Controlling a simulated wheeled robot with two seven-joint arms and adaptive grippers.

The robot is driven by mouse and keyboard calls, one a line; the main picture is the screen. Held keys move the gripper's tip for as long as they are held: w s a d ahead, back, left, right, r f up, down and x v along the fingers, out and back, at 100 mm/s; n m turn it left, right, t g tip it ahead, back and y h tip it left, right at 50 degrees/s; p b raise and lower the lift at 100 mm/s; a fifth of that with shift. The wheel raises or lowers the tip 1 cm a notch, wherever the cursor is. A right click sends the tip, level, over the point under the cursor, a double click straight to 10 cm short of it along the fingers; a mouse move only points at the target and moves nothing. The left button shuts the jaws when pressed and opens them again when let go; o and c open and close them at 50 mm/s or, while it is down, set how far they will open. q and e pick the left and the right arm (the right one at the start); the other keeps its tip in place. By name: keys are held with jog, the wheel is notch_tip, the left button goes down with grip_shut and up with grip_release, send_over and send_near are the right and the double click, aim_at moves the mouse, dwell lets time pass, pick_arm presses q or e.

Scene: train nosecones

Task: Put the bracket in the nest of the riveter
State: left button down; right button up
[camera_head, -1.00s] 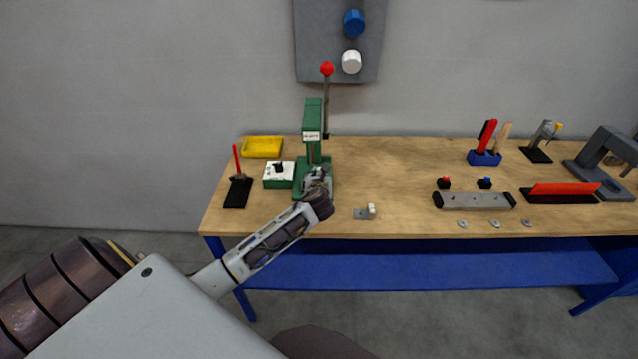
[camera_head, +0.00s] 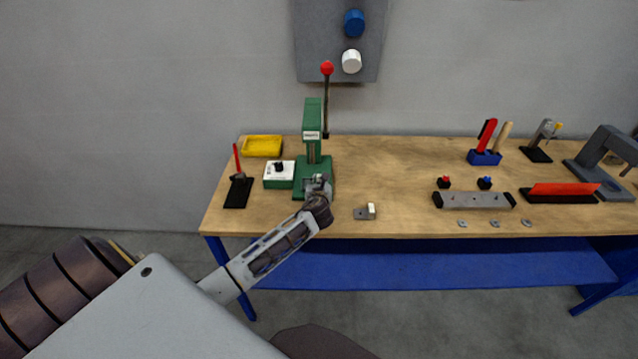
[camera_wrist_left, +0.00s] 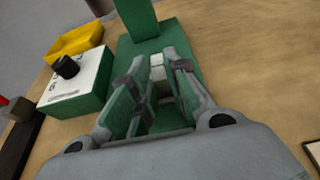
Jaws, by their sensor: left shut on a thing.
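The green riveter (camera_head: 312,150) stands at the left of the bench, with a red-knobbed lever. My left gripper (camera_head: 318,182) is at the front of its base, over the nest area, which the fingers mostly hide. In the left wrist view, the fingers (camera_wrist_left: 157,78) point at the foot of the green column. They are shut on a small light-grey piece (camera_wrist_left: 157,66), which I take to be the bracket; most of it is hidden. I cannot tell whether it touches the nest. A similar grey L-shaped part (camera_head: 364,212) lies on the bench to the right. My right gripper is not in view.
A white-topped green box with a black knob (camera_head: 279,175) stands just left of the riveter. A yellow tray (camera_head: 262,146) is behind it. A black stand with a red stick (camera_head: 238,190) is farther left.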

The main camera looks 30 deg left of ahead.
pick_arm(q)
jog(key=shift+s+f, duration=0.1)
jog(key=shift+f, duration=0.3)
jog(key=shift+s+d+f, duration=0.1)
jog(key=shift+f, duration=0.25)
jog(key=c, duration=1.4)
grip_release()
jog(key=shift+s+f, duration=0.15)
jog(key=shift+f, duration=0.1)
jog(key=shift+d, duration=0.1)
jog(key=shift+r, duration=0.4)
jog(key=shift+s+d+r, duration=0.15)
jog(key=shift+d+r, duration=0.1)
jog(key=shift+r, duration=0.1)
jog(key=shift+r+v, duration=0.25)
jog(key=shift+v, duration=2.5)
jog(key=shift+r+v, duration=0.2)
jog(key=shift+v, duration=2.55)
